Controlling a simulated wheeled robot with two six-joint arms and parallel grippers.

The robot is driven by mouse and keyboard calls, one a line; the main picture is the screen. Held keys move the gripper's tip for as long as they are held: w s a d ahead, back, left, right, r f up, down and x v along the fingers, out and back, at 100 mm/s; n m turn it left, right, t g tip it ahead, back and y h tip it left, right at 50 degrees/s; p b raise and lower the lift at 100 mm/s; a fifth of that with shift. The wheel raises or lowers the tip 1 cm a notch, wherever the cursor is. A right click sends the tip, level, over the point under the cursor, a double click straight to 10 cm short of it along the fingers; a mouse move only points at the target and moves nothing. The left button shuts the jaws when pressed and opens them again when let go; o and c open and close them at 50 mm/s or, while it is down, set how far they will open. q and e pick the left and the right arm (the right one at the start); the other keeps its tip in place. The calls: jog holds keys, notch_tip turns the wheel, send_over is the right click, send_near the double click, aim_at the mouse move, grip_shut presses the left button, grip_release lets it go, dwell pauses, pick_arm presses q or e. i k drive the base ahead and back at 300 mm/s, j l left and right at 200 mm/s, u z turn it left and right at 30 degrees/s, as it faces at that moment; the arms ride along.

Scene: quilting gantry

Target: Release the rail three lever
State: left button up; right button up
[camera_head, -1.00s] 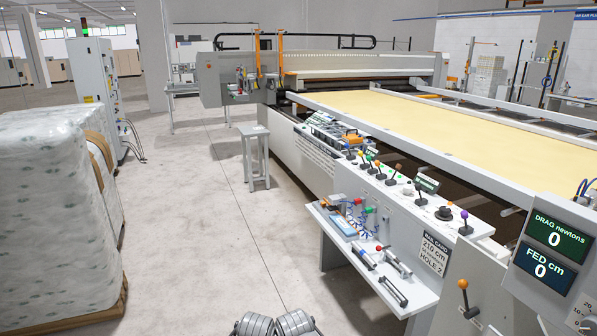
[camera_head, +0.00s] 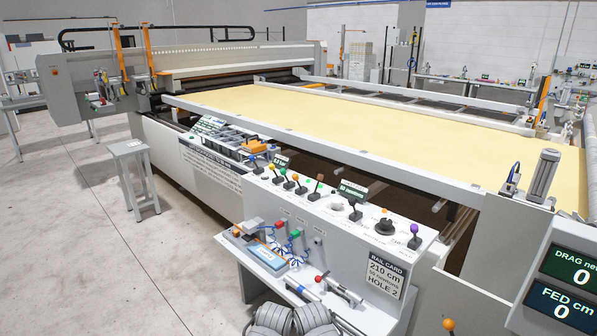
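A row of levers with coloured knobs stands on the sloping control panel (camera_head: 330,226) of the gantry. A separate orange-knobbed lever (camera_head: 449,324) shows at the bottom edge. The lever labels are too small to read, so I cannot tell which is rail three. Neither of my gripper's fingertips shows; only grey ribbed parts, seemingly mine, show at the bottom.
A shelf (camera_head: 232,248) below the panel holds a blue block (camera_head: 268,256) and small tools. A rail card (camera_head: 385,274) reads 210 cm, HOLE 2. A display (camera_head: 570,275) reads DRAG 0, FED 0. A grey stool (camera_head: 128,148) stands left; floor there is clear.

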aim_at(295, 177)
jog(key=i+j+u, duration=0.25)
jog(key=i, duration=0.35)
jog(key=i+j+u, duration=0.25)
jog(key=i, duration=0.4)
jog(key=i+j+u, duration=0.1)
jog(key=i+u, duration=0.15)
jog(key=i, duration=0.4)
jog(key=l, duration=0.7)
